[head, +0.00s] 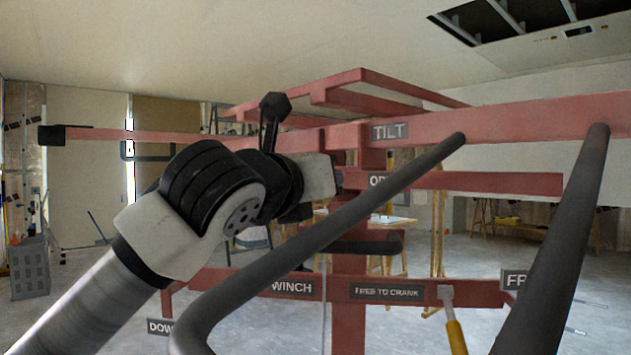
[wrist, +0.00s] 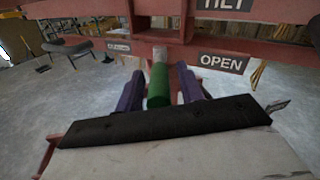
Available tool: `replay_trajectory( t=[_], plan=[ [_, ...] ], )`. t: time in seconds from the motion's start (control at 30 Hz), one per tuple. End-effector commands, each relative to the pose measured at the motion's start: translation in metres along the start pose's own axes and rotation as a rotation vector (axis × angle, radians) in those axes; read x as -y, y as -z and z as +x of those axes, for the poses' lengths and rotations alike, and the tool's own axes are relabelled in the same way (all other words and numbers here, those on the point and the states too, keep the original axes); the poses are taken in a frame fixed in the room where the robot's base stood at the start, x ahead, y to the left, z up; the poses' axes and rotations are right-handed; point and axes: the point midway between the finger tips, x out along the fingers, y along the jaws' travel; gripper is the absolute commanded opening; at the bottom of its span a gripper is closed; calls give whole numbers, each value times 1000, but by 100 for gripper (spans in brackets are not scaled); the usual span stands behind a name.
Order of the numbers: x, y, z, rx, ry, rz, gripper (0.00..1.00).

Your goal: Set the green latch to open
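The green latch handle (wrist: 158,86) shows in the wrist view, on a grey metal shaft (wrist: 160,55) at the red frame. My gripper (wrist: 160,80) has its two purple fingers on either side of the green handle. A narrow gap shows between the handle and the right finger; contact on the left is unclear. The OPEN label (wrist: 222,62) is to the right of the handle, and a small unreadable label (wrist: 118,47) is to the left. In the head view, the OPEN label (head: 377,181) is partly covered, and my arm hides the latch and fingers.
Red beams with a TILT label (head: 390,131) cross the head view. Two dark grey bars (head: 566,230) run through the foreground, close to my arm. Below are WINCH (head: 293,288) and FREE TO CRANK (head: 387,291) labels and a yellow handle (head: 456,336).

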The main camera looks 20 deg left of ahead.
Motion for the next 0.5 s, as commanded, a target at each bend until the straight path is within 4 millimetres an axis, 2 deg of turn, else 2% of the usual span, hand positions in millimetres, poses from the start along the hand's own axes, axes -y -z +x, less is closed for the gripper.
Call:
replay_trajectory(
  t=[0.33,0.5],
  plan=[
    [0,0,-2,0,0,-1,42],
    [-1,1,-23,2,-1,-2,42]
  ],
)
